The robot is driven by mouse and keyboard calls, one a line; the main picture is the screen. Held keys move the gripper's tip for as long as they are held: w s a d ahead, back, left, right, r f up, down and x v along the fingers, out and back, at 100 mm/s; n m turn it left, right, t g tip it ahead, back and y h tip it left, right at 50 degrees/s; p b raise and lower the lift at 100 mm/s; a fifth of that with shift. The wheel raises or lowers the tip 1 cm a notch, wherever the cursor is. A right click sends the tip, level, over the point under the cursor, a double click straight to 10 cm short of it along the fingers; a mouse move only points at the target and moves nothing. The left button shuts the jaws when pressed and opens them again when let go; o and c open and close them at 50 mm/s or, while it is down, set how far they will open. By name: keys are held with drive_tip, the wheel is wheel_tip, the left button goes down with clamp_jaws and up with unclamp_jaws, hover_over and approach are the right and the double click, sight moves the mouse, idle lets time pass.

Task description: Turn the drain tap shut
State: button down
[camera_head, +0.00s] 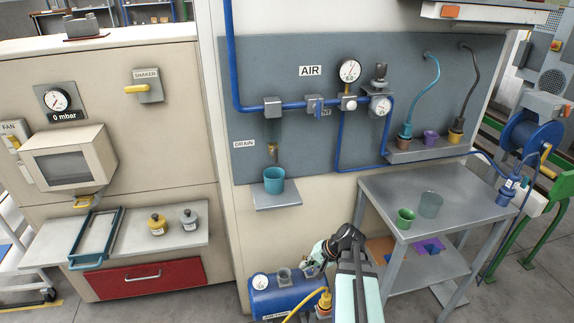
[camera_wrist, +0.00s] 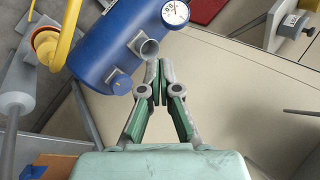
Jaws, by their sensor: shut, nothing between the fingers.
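A DRAIN label (camera_head: 244,143) is on the grey wall panel. Beside it, a small brass-coloured drain fitting (camera_head: 272,149) hangs over a teal cup (camera_head: 274,181) on a small shelf. The tap's handle position is too small to tell. My gripper (camera_head: 309,268) is low down, beside the blue air tank (camera_head: 292,298), well below the drain fitting. In the wrist view my gripper (camera_wrist: 157,72) is shut and empty, its tips near the open grey stub (camera_wrist: 148,47) of the blue tank (camera_wrist: 100,45). The drain fitting is not in the wrist view.
Blue pipes, gauges and hoses run across the panel. A beige cabinet and ledge (camera_head: 180,240) are on the left.

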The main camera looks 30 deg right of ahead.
sight(275, 154)
drive_tip(key=w+d+r+m+t+y, duration=0.1)
drive_tip(key=w+d+r+t, duration=0.15)
drive_tip(key=r, duration=0.85)
drive_tip(key=w+d+r+t+y, duration=0.2)
drive_tip(key=d+r+t, duration=0.2)
drive_tip(key=r, duration=0.7)
drive_tip(key=w+d+r+m+t+y, duration=0.1)
drive_tip(key=w+d+r+t, duration=0.2)
drive_tip(key=r, duration=0.9)
drive_tip(key=w+a+p, duration=0.3)
drive_tip(key=w+a, duration=0.5)
drive_tip(key=a, duration=0.1)
drive_tip(key=shift+f+t+p, duration=0.25)
drive_tip(key=shift+t+p, duration=0.1)
drive_tip(key=shift+t, duration=0.1)
drive_tip(key=shift+f+m+b, duration=0.2)
drive_tip(key=shift+m+b, duration=0.1)
drive_tip(key=shift+b, duration=0.25)
